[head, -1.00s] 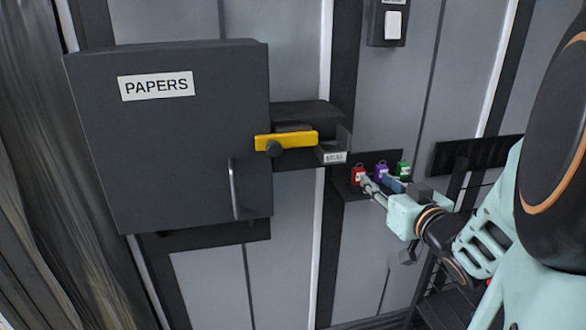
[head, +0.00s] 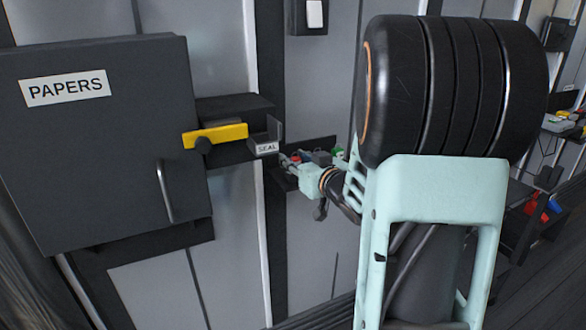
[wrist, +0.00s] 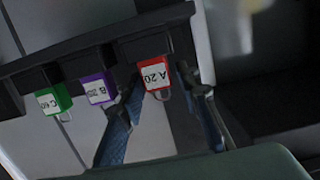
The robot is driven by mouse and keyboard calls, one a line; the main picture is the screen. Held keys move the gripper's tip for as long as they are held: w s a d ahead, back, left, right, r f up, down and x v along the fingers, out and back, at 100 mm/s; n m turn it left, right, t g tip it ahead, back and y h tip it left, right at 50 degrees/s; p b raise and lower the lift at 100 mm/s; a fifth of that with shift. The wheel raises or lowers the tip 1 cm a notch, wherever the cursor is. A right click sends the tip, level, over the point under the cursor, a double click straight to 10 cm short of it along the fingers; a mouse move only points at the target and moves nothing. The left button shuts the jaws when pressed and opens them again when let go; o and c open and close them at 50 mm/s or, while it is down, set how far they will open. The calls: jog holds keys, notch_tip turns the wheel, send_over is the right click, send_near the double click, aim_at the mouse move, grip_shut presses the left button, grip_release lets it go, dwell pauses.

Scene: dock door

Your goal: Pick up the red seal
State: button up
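The red seal (wrist: 155,75), labelled "A 20", hangs from a dark rack in the wrist view, with a thin wire loop below it. In the head view only a bit of the red seal (head: 296,157) shows behind my gripper (head: 288,163). In the wrist view my gripper (wrist: 163,100) is open, with one finger on each side of the red seal. I cannot tell whether either finger touches it. The purple seal (wrist: 97,89) and the green seal (wrist: 53,99) hang to its left. The left finger is close to the purple seal.
A yellow latch bar (head: 216,135) and a small holder labelled "SEAL" (head: 266,148) are left of the rack (head: 318,146). A grey cabinet marked "PAPERS" (head: 100,140) fills the left. A switch box (head: 308,16) is above.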

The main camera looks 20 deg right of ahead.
jog(key=c, duration=0.7)
